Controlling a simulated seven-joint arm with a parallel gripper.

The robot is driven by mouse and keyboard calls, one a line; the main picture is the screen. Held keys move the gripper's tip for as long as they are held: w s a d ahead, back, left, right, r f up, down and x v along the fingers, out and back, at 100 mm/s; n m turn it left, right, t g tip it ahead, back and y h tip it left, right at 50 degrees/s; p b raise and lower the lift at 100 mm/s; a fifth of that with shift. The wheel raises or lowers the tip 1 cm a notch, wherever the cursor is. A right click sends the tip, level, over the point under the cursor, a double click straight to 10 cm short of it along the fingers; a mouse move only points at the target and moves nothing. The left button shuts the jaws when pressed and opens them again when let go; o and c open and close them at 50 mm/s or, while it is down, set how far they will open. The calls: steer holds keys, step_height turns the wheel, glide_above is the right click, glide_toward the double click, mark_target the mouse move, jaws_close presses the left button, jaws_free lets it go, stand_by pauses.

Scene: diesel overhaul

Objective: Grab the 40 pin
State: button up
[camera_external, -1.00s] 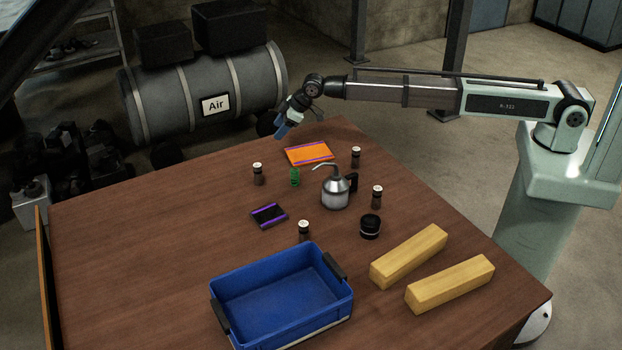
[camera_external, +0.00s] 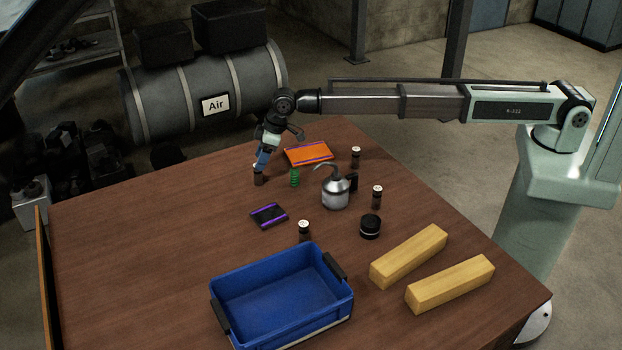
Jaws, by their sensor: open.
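Several short dark pins with white marked tops stand upright on the brown table. One is at the back left (camera_external: 259,179), one at the back right (camera_external: 356,158), one right of the oil can (camera_external: 376,197), and one by the blue bin (camera_external: 304,231). Their markings are too small to read, so I cannot tell which is the 40 pin. My gripper (camera_external: 262,162) is open, pointing down at the back-left pin and partly covering its top. I cannot tell whether they touch.
A green spring (camera_external: 295,178), an orange box (camera_external: 309,153) and a silver oil can (camera_external: 335,193) stand near the gripper. A dark purple-edged packet (camera_external: 269,216), black round part (camera_external: 370,227), blue bin (camera_external: 230,322) and two yellow blocks (camera_external: 409,255) lie nearer. The table's left side is clear.

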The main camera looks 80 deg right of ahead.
mark_target(254, 175)
steer(key=shift+s+x, duration=0.15)
steer(key=shift+x, duration=1.8)
steer(key=shift+s+x, duration=0.15)
steer(key=shift+x, duration=1.8)
jaws_close()
